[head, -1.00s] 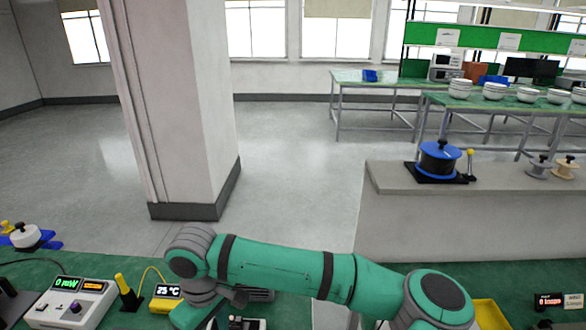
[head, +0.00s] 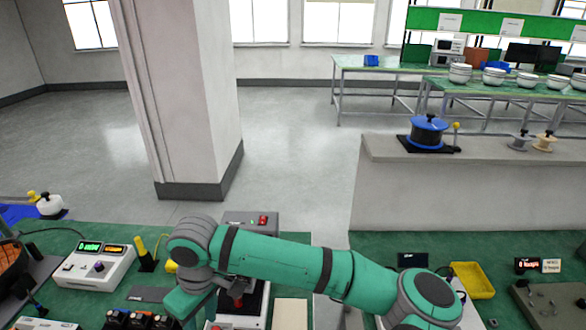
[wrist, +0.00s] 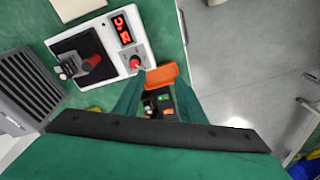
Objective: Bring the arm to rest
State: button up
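My green and grey arm (head: 280,262) reaches across the lower middle of the head view, bent down at its left end. In the wrist view my gripper (wrist: 161,84) has its two dark green fingers apart. An orange piece (wrist: 166,74) and small dark parts (wrist: 158,104) show in the gap. They look to lie beyond the fingers, though I cannot judge the depth exactly. In the head view the fingertips are hidden or cut off by the frame.
A white device with a red display (wrist: 123,28) lies just past the fingers. A meter (head: 95,264) and yellow-handled tool (head: 144,254) stand left on the green bench. A yellow tray (head: 472,280) is at right. A pillar (head: 180,90) rises behind; open floor lies beyond.

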jog(key=s+a+r+y, duration=0.25)
jog(key=a+y, duration=0.45)
jog(key=a, duration=0.7)
jog(key=w+a+r+m+t+y, duration=0.2)
jog(key=a+r+m+t+y, duration=0.15)
jog(key=a+r+y, duration=0.35)
jog(key=s+d+f+m+t+h, duration=0.1)
jog(key=d+f+m+t+h, duration=0.55)
jog(key=d, duration=0.55)
jog(key=s+d+f+m+t+h, duration=0.25)
jog(key=d+f+m+t, duration=0.45)
jog(key=d+f, duration=0.35)
jog(key=s+d+f+n+h, duration=0.2)
jog(key=s+d+f+h, duration=0.1)
jog(key=s+d, duration=0.6)
jog(key=s+d+f+n+g+h, duration=0.1)
jog(key=s+d+f+n+h, duration=0.1)
jog(key=s+d, duration=0.7)
jog(key=s+f+h, duration=0.1)
jog(key=s, duration=0.5)
jog(key=shift+d+f+n+h, duration=0.2)
jog(key=shift+d+n+h, duration=0.1)
